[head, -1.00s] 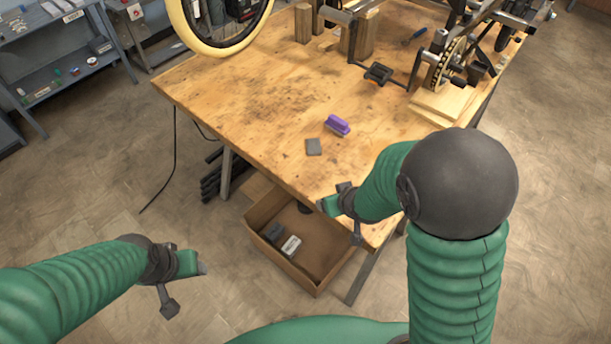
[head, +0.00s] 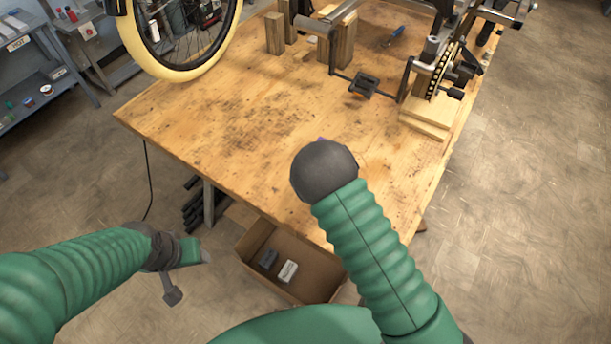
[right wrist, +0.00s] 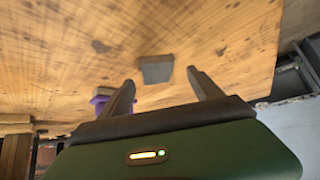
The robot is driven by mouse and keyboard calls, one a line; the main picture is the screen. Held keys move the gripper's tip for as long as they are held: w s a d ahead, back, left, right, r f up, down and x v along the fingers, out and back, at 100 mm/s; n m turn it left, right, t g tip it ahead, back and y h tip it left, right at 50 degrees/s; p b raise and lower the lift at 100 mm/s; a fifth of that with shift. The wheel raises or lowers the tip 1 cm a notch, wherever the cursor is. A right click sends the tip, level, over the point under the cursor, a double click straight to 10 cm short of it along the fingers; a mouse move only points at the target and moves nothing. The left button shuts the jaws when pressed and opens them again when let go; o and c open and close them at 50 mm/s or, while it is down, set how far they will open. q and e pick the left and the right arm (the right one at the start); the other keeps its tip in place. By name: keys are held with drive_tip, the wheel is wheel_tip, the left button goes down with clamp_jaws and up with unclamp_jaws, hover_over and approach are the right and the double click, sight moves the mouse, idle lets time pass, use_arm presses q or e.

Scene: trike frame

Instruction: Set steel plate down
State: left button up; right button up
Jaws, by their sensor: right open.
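The steel plate (right wrist: 156,69) is a small dark grey piece lying on the wooden workbench in the right wrist view. My right gripper (right wrist: 160,79) is open, with its two fingers spread and nothing between them. The plate shows just beyond the fingertips, in line with the gap. In the head view my right arm's dark round joint and green sleeve hide both the plate and the right gripper. My left gripper (head: 190,272) hangs off the bench's near left side; I cannot tell whether its fingers are apart.
The workbench (head: 200,125) has clear wood at its left. A purple-handled brush (right wrist: 101,101) lies beside the plate. A cardboard box (head: 318,288) stands below the bench edge. The trike frame (head: 440,65), wooden blocks (head: 275,35) and a cream-tyred wheel (head: 205,70) are farther back.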

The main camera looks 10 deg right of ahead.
drive_tip(key=x, duration=0.2)
drive_tip(key=shift+w+a+f, duration=0.15)
drive_tip(key=shift+w+f, duration=0.05)
drive_tip(key=shift+w, duration=0.05)
drive_tip(key=shift+d, duration=0.55)
drive_tip(key=c, duration=0.7)
drive_tip(key=shift+a, duration=0.4)
clamp_jaws()
